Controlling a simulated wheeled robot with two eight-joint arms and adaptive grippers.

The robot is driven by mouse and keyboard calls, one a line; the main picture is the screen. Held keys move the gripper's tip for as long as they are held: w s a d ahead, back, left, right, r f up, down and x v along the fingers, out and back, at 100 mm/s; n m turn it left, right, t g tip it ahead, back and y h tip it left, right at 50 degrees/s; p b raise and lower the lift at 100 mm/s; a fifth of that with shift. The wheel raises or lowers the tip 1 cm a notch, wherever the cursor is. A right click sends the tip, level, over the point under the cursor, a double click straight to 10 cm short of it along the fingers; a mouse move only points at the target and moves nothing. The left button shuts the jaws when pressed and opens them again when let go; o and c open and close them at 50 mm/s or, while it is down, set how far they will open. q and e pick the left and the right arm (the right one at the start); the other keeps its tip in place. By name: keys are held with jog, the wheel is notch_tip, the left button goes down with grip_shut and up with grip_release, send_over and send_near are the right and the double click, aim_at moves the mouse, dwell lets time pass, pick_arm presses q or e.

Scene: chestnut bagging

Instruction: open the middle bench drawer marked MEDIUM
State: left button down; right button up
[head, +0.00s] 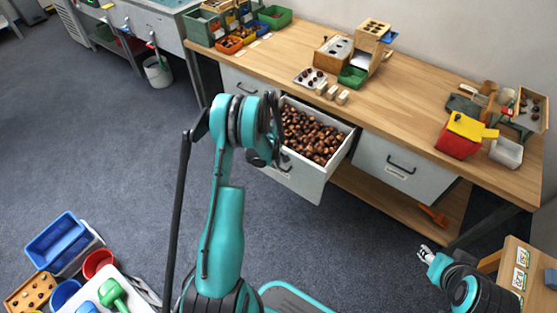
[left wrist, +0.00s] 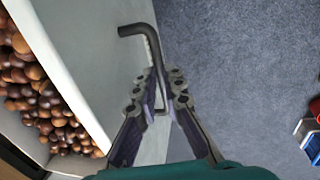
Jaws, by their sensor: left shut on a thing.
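The middle bench drawer (head: 312,183) stands pulled out from the bench, full of brown chestnuts (head: 312,135). Its front carries a small pale label, too small to read. In the left wrist view, my left gripper (left wrist: 163,88) is shut on the dark bar handle (left wrist: 138,30) of the drawer front (left wrist: 105,60), with one finger on each side of the bar. In the head view, my left arm hides most of that gripper and part of the drawer front. My right gripper (head: 425,252) is low at the right, apart from the drawer; its finger opening is unclear.
A right drawer (head: 405,168) and a left drawer (head: 243,84) are shut. The wooden bench top (head: 410,97) holds bins, trays, small blocks and a red box with a yellow lid (head: 460,135). Tubs stand at lower left. The floor (head: 110,150) before the bench is clear.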

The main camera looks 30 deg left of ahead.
pick_arm(q)
jog(key=shift+s, duration=0.85)
jog(key=c, duration=1.6)
grip_release()
notch_tip(320, 180, up, 12)
jog(key=s, duration=0.2)
jog(key=shift+s+a, duration=0.15)
jog(key=shift+f, duration=0.1)
